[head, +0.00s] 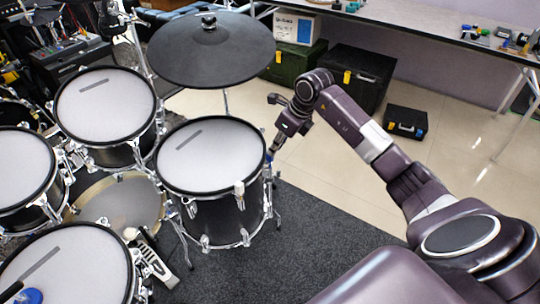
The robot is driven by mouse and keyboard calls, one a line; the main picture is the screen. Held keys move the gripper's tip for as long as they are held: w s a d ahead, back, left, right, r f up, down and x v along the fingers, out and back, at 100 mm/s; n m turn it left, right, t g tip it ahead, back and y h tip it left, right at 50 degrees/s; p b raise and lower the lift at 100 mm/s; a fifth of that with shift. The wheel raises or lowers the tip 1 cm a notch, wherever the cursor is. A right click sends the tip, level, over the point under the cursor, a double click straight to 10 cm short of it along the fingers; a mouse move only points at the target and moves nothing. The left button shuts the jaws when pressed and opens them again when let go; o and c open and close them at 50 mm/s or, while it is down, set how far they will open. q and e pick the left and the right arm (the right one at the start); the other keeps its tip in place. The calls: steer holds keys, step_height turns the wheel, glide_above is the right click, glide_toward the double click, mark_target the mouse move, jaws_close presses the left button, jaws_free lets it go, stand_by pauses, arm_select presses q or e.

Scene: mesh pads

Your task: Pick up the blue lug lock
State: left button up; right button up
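A small blue piece (269,157), which looks like the blue lug lock, shows at the right rim of the nearest-right drum (210,156). My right gripper (274,148) reaches in from the right and points down at this spot, its fingertips at or just above the blue piece. The tips are small and overlap the piece, so I cannot tell whether they touch it or are closed on it.
A dark cymbal (212,50) hangs above and behind the drum. Other drums (105,105) crowd the left. Black cases (407,122) stand on the tiled floor. The dark carpet (300,245) before the drum is clear.

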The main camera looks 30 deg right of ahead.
steer(key=x, duration=0.3)
steer(key=shift+w+a+f, duration=0.15)
steer(key=shift+w+f, duration=0.1)
steer(key=shift+f, duration=0.05)
steer(key=c, duration=0.4)
